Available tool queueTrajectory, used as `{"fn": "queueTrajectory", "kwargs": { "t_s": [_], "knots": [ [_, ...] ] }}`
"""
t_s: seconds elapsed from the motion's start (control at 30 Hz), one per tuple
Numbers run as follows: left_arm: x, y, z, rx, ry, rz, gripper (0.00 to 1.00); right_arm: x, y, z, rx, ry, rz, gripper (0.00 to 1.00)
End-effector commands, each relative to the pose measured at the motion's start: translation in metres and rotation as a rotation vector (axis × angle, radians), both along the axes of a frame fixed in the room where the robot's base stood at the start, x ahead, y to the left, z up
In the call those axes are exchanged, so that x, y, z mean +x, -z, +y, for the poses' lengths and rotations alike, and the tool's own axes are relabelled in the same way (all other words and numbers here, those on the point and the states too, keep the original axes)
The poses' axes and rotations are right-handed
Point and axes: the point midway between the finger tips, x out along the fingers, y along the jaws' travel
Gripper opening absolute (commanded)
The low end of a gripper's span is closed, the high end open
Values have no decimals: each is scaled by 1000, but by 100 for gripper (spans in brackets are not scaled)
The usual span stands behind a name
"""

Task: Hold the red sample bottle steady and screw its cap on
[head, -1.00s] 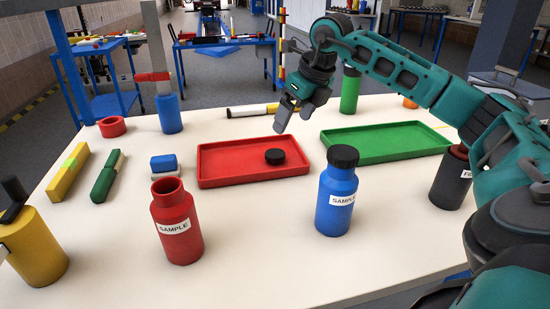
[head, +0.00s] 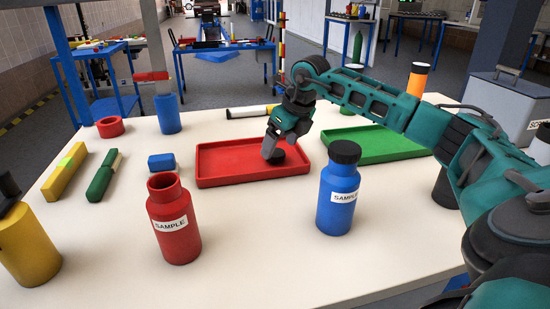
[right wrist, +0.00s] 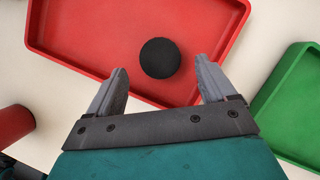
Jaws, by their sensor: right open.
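The red sample bottle (head: 173,222) stands upright and uncapped at the front left of the table, its mouth open. A black round cap (right wrist: 160,58) lies in the red tray (head: 222,165); in the head view my right gripper mostly hides it. My right gripper (head: 272,152) is over the tray's right part, fingers pointing down. In the right wrist view its two fingers (right wrist: 160,85) are apart and empty, with the cap just beyond and between their tips. My left gripper is not in view.
A blue sample bottle (head: 338,192) with a black cap stands right of the red bottle. A green tray (head: 372,146) lies behind it. A yellow container (head: 28,248), a small blue block (head: 161,162) and a red ring (head: 110,127) are on the left. Bare table surrounds the red bottle.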

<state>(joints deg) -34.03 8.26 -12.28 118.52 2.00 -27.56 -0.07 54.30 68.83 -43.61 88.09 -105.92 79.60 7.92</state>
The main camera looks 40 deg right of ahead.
Motion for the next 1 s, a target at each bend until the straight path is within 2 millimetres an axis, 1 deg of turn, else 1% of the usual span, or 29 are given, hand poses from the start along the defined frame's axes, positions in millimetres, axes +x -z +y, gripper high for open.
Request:
{"fn": "queueTrajectory", "kwargs": {
  "t_s": [0.03,0.1,0.2,0.6,1.0],
  "knots": [
    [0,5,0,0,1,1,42,5,10,1,1,1,0,84],
    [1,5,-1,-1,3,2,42,8,19,1,2,-1,1,84],
    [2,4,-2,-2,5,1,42,12,26,1,0,0,0,84],
    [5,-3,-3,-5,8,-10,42,13,27,1,0,0,-1,83],
    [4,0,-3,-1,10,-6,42,13,27,1,0,0,0,45]
  ]
}}
